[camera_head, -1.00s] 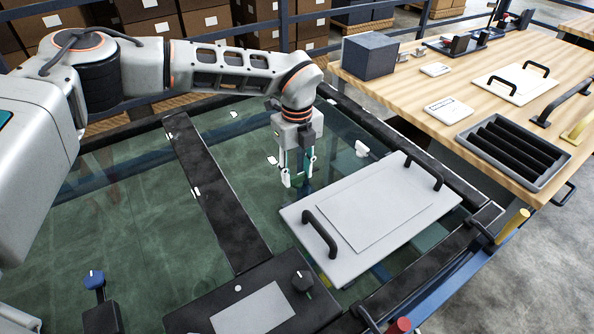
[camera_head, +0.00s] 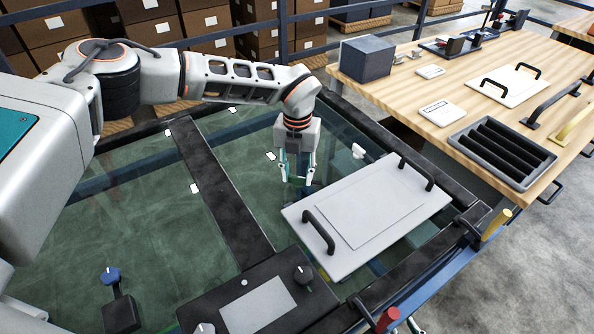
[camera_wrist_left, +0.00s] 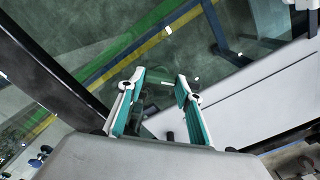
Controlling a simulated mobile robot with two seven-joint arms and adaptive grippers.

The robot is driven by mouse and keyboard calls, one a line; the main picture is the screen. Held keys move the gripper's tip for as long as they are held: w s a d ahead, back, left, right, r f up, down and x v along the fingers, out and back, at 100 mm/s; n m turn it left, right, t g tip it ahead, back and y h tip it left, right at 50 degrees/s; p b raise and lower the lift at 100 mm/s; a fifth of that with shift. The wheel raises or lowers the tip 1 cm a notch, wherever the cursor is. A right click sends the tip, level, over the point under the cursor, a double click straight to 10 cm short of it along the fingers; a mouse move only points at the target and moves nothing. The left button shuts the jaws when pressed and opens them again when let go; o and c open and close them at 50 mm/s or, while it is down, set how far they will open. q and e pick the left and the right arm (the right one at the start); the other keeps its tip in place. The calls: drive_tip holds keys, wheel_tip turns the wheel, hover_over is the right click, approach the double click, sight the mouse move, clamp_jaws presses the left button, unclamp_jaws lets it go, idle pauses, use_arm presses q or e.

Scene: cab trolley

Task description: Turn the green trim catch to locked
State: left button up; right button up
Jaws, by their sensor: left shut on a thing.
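My left gripper (camera_head: 298,180) reaches down over the glass panel, just left of the pale panel's far edge. Its white and teal fingers also show in the left wrist view (camera_wrist_left: 160,80), with a gap between them. It is shut on the green trim catch, which is mostly hidden between the fingers; its turned angle cannot be read. At the bottom edge of the head view, a small white and teal piece (camera_head: 414,325) looks like part of my right gripper; its jaws cannot be made out.
A pale panel (camera_head: 350,240) with two black handles lies beside the left gripper. A black box with a dark knob (camera_head: 303,279), a blue knob (camera_head: 110,276) and a red knob (camera_head: 387,319) stand nearer. A wooden bench (camera_head: 400,95) with a black tray (camera_head: 503,150) is at right.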

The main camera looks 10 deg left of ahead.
use_arm(q)
drive_tip(key=m+p, duration=0.1)
drive_tip(key=m, duration=0.3)
drive_tip(key=shift+m, duration=1.4)
drive_tip(key=shift+m+p, duration=0.3)
drive_tip(key=shift+m, duration=0.6)
use_arm(e)
drive_tip(key=shift+w+r, duration=0.15)
drive_tip(key=shift+r, duration=0.45)
drive_tip(key=shift+w+r, duration=0.15)
drive_tip(key=shift+r, duration=0.45)
drive_tip(key=shift+w+r, duration=0.1)
drive_tip(key=shift+r, duration=0.05)
use_arm(q)
drive_tip(key=o, duration=1.1)
